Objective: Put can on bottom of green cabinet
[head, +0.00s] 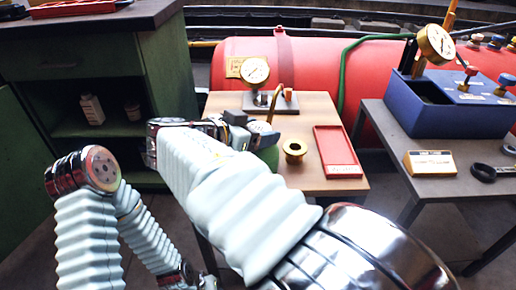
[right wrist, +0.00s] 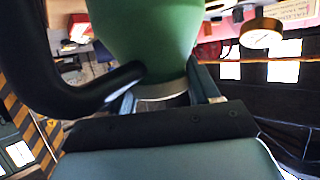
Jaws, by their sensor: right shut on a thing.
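The green can (right wrist: 150,30) fills the top middle of the right wrist view, with a curved black handle or spout beside it. My right gripper (right wrist: 165,92) is shut on it at its narrow metal part. In the head view only a bit of the can (head: 269,157) shows past my right gripper (head: 250,131), above the wooden table; the arm hides the rest. The green cabinet (head: 160,75) stands open at the left, with a middle shelf and a dark lower space partly hidden by my arms. My left arm shows at lower left, but its gripper is out of view.
A grey table with a blue box (head: 455,112) is at right.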

